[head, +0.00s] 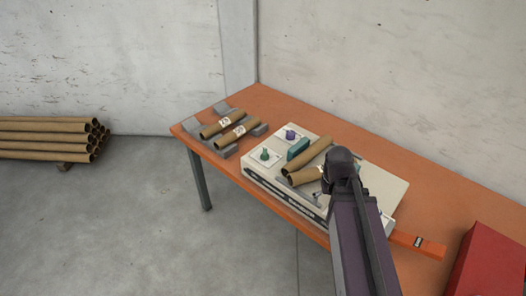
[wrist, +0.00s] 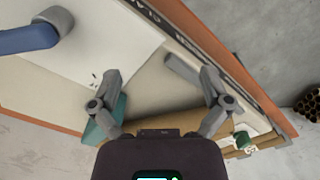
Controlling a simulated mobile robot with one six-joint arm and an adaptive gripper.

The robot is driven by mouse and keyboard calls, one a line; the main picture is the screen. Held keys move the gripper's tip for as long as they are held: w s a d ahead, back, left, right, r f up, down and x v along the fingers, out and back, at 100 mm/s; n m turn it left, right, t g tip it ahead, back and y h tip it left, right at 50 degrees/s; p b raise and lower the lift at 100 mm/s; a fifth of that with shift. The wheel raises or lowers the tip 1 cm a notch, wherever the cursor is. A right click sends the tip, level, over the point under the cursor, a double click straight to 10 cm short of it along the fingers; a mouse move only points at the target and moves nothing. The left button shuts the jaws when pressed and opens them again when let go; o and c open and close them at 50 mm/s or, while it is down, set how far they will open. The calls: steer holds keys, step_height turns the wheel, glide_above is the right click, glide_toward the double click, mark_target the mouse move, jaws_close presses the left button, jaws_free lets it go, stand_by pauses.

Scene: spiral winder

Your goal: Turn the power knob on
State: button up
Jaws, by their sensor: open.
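The beige winder (head: 272,180) stands on the orange table. A green knob (head: 264,154) and a purple knob (head: 290,134) sit on its left end, apart from my arm; I cannot read which is the power knob. A green knob (wrist: 242,139) also shows at the lower right in the wrist view, outside my fingers. My gripper (wrist: 147,75) is open and empty over the winder, its fingers spread wide. In the head view my arm hides most of the gripper. A teal block (head: 298,148) lies beside the tubes; teal (wrist: 104,122) shows behind the left finger in the wrist view.
Cardboard tubes (head: 306,157) lie on the winder near my arm. More tubes (head: 230,133) rest on grey supports at the table's left end. A blue handle (wrist: 28,38) shows in the wrist view. A red box (head: 490,265) stands at right. Tubes (head: 45,140) are stacked at the wall.

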mark_target(264, 151)
steer(key=w+a+r+n+p, duration=0.2)
steer(key=w+a+n, duration=0.1)
steer(key=w, duration=0.1)
steer(key=w+a+r+n+p, duration=0.2)
steer(key=w+a+n, duration=0.1)
steer(key=w, duration=0.2)
steer(key=w+a+r+n+p, duration=0.1)
steer(key=w+a+r+n, duration=0.1)
steer(key=w, duration=0.3)
steer(key=shift+w+a+r+n+p, duration=0.1)
steer(key=shift+w+a+n+p, duration=0.1)
steer(key=shift+a+n+p, duration=0.25)
steer(key=w+a+r+n+p, duration=0.4)
steer(key=w+a+n, duration=0.5)
steer(key=a, duration=0.3)
steer(key=shift+w+a+r+n+p, duration=0.3)
steer(key=shift+w+a+r+n, duration=0.1)
steer(key=shift+w, duration=0.5)
steer(key=shift+f, duration=0.15)
step_height(264, 151, down, 14)
steer(key=b, duration=1.3)
steer(key=shift+r+b, duration=0.2)
steer(key=shift+b, duration=0.2)
steer(key=c, duration=1)
